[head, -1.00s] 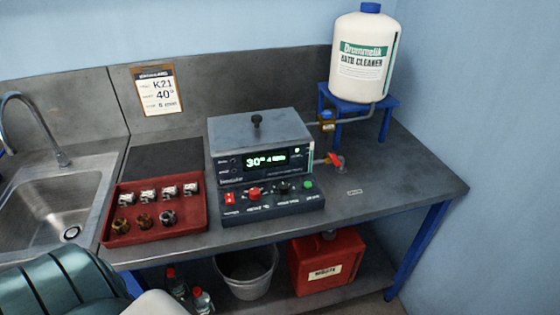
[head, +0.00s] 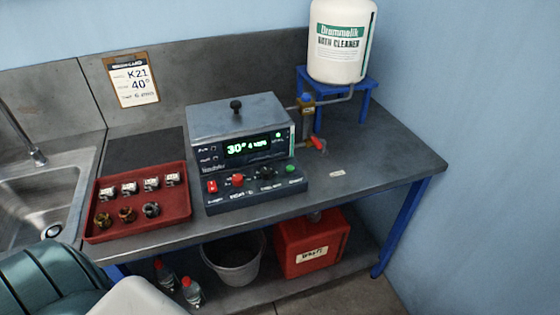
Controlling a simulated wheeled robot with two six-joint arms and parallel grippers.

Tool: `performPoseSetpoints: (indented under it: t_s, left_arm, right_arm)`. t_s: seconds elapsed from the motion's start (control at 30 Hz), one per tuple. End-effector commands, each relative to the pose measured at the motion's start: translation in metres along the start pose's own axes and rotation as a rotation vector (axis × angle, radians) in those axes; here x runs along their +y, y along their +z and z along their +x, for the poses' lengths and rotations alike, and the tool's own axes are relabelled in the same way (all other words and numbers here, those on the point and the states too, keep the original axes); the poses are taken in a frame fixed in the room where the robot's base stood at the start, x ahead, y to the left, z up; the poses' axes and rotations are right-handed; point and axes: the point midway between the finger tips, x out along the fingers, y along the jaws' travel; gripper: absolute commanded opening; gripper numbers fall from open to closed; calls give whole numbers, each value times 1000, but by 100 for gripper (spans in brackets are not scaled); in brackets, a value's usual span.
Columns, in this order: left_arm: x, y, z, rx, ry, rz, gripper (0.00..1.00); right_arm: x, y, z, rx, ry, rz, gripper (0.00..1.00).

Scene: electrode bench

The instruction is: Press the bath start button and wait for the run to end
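The bath (head: 238,120) is a grey metal box with a closed lid and a black knob, standing on the bench. Its green display (head: 248,147) reads 30° and a 4 with a blurred word. The sloped control panel (head: 255,190) in front carries a red rocker switch (head: 212,186), a red knob (head: 238,179), a dark knob (head: 264,172) and a green button (head: 290,169) at the right end. The labels under them are too small to read. Neither gripper is in view; only part of my arm shows at the lower left.
A red tray (head: 180,218) with several small parts lies left of the bath. A sink (head: 40,210) is at the far left. A cleaner jug (head: 342,40) stands on a blue stand, with a red-handled valve (head: 317,143) below. A card (head: 132,79) reads K21, 40°. The bench's right side is mostly clear.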

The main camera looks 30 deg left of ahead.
Motion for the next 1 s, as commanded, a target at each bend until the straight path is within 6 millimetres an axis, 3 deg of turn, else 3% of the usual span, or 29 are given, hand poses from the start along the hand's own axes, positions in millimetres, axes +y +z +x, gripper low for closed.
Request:
performPoseSetpoints:
  t_s: [0.07, 0.3, 1.0]
  left_arm:
    - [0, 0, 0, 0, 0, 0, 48]
    - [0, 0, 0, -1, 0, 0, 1]
    - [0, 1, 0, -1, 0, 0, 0]
  right_arm:
    - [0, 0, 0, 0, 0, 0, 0]
    - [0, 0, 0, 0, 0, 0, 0]
    - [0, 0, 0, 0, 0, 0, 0]
